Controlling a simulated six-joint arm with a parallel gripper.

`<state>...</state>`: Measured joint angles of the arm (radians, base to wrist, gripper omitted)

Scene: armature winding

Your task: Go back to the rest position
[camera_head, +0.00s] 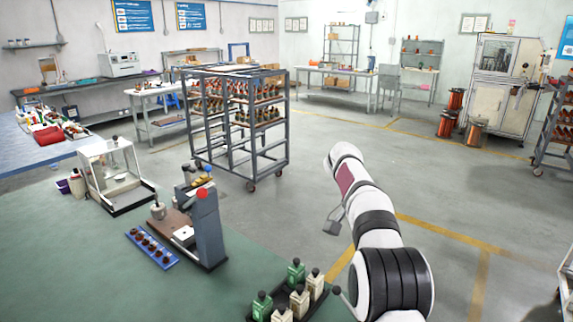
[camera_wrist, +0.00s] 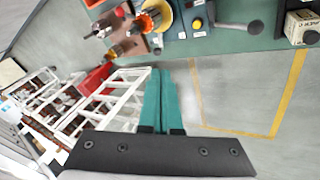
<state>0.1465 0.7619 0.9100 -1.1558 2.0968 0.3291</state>
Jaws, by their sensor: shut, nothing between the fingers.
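My gripper (camera_wrist: 159,74) shows in the wrist view as two teal fingers lying side by side, shut, with nothing between them. It hangs over the grey floor (camera_wrist: 225,95), apart from the green bench edge. In the head view my white arm rises from the lower right over open floor to the right of the green bench (camera_head: 115,250). The fingers cannot be made out clearly there.
On the bench stand a grey machine with a red button (camera_head: 208,230), a blue tray of small parts (camera_head: 152,250), a clear-walled case (camera_head: 112,175) and several green and cream bottles (camera_head: 297,272). A wheeled rack (camera_head: 240,125) stands behind.

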